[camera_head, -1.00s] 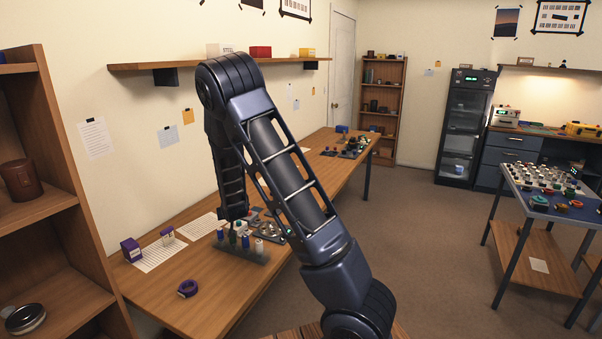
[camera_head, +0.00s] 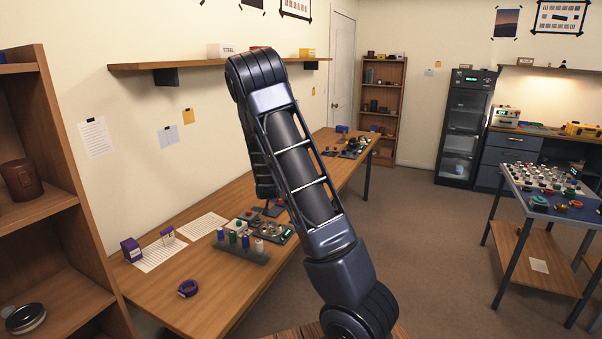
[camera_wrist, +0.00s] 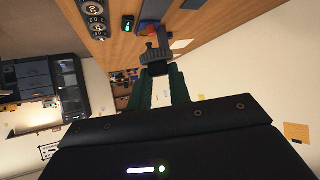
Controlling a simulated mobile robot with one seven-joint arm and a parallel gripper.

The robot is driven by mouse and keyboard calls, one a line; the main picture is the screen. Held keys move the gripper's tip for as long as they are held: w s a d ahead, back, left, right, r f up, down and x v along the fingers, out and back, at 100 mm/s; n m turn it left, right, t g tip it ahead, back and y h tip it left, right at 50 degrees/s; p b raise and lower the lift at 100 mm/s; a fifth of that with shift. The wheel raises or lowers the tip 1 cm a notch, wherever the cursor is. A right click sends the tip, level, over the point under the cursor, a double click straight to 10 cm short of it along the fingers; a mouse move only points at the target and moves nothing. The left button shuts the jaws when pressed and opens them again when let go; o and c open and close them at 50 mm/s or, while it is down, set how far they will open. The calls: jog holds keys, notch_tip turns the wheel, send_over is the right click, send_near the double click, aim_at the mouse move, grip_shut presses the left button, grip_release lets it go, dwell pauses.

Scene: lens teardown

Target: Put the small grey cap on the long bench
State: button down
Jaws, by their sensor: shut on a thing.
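My gripper (camera_wrist: 159,90) shows in the wrist view with its two green fingers closed on a small dark grey piece (camera_wrist: 156,52). The piece has a stepped outline and looks like the small grey cap; its exact form is hard to make out. In the wrist view the wooden top of the long bench (camera_wrist: 222,22) lies beyond the fingertips; I cannot tell if the piece touches it. In the head view the long bench (camera_head: 210,303) runs along the left wall.
A dark tray with round parts (camera_head: 272,229) lies near my arm.

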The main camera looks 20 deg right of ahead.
jog(key=a, duration=0.1)
notch_tip(320, 180, up, 5)
jog(key=m+h, duration=0.1)
send_over(219, 276)
notch_tip(219, 276, down, 20)
jog(key=shift+w, duration=0.1)
dwell(1.3)
jog(key=shift+f, duration=0.15)
jog(key=c, duration=1.3)
grip_release()
